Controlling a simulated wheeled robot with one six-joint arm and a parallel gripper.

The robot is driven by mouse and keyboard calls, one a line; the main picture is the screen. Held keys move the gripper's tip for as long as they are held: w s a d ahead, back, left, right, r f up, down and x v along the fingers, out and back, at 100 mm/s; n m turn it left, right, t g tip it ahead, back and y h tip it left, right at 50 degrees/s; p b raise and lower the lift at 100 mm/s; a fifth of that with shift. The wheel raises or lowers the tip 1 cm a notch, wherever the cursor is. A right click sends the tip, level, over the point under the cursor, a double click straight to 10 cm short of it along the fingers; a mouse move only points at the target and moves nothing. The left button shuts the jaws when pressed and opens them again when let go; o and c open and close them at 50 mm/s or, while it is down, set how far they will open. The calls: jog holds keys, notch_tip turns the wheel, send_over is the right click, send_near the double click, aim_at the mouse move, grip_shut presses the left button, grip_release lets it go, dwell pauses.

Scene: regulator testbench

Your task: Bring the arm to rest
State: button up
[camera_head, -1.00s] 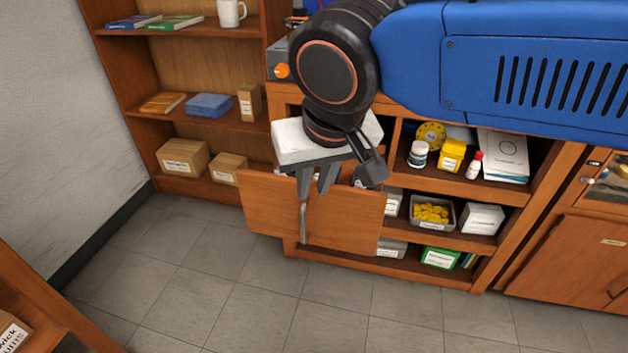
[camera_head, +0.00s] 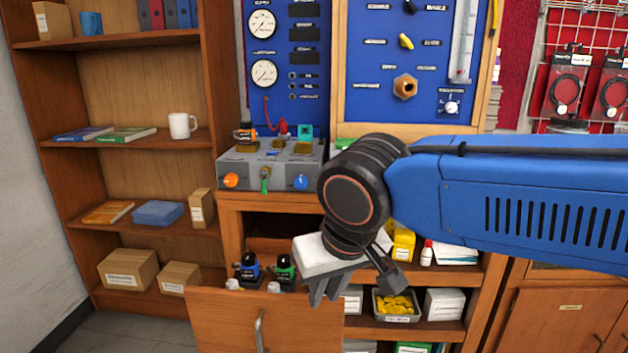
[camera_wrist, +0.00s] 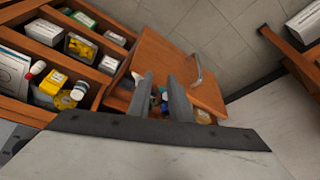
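My arm, blue with a black wrist joint, reaches in from the right in the head view. My gripper (camera_head: 325,290) hangs at its end with the fingers pointing down, in front of the bench and beside the upper right part of an open drawer (camera_head: 225,320). In the wrist view my gripper (camera_wrist: 161,95) shows two grey fingers standing apart with nothing held between them. The drawer (camera_wrist: 160,58) with its metal handle lies beyond the fingertips, and they partly cover its contents. I cannot tell whether the fingers touch the drawer.
The drawer holds a blue-topped regulator (camera_head: 247,268) and a green-topped one (camera_head: 285,270). A grey box with knobs (camera_head: 265,172) stands on the bench. A bookshelf (camera_head: 70,190) stands left. Floor shows at lower left.

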jog(key=s+d+f+m, duration=0.1)
jog(key=s+d+f, duration=0.1)
jog(key=d, duration=0.7)
jog(key=s+d+f+m+h, duration=0.1)
jog(key=d+f+m, duration=0.1)
jog(key=d+f, duration=0.3)
jog(key=s+d+f+m, duration=0.1)
jog(key=d+f, duration=0.3)
jog(key=d, duration=0.9)
jog(key=shift+s+d+f+m+t+h, duration=0.2)
jog(key=shift+s+m+t+h, duration=0.2)
jog(key=shift+s, duration=0.4)
